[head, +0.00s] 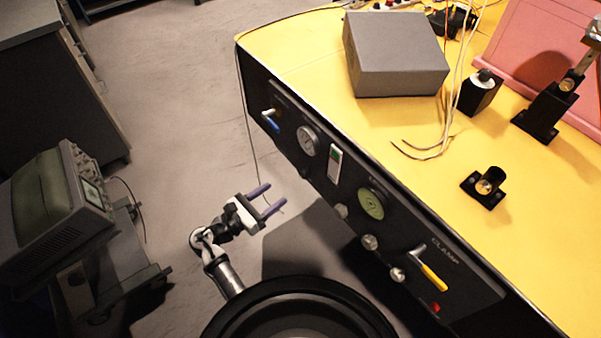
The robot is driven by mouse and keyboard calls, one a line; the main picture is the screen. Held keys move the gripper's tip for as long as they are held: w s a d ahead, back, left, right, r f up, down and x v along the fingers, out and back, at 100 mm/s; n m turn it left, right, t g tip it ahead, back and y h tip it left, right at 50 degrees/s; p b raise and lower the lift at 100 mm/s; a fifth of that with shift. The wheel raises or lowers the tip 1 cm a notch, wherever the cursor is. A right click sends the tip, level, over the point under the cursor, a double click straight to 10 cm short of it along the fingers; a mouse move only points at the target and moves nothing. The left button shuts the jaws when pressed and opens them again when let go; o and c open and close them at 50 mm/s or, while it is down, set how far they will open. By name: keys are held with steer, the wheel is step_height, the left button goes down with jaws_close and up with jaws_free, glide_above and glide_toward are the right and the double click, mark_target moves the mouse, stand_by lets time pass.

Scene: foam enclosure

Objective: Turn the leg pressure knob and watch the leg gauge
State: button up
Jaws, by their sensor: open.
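The black control panel (322,190) is on the side of the yellow-topped bench. I cannot read which knob or gauge is marked for the leg. My gripper (271,199) is open and empty, its two purple fingers pointing toward the panel. It appears to be in free space left of the panel, touching nothing.
The panel also has a blue-handled lever (270,122), a small display (335,161), a yellow-handled lever (430,276) by the word CLAMP and a red button (435,307). A grey box (397,65) stands on the bench. An instrument (60,205) stands on a cart at left.

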mark_target(301, 175)
steer(key=p+x, duration=0.2)
steer(key=x, duration=0.9)
steer(key=c, duration=1)
steer(key=shift+m+b, duration=0.4)
steer(key=m+b, duration=0.2)
steer(key=m, duration=0.1)
steer(key=shift+f+m, duration=0.2)
steer(key=shift+m, duration=0.1)
steer(key=shift+w+r+m+h+b, duration=0.15)
steer(key=shift+m+h+b, duration=0.15)
steer(key=shift+m+b, duration=1.2)
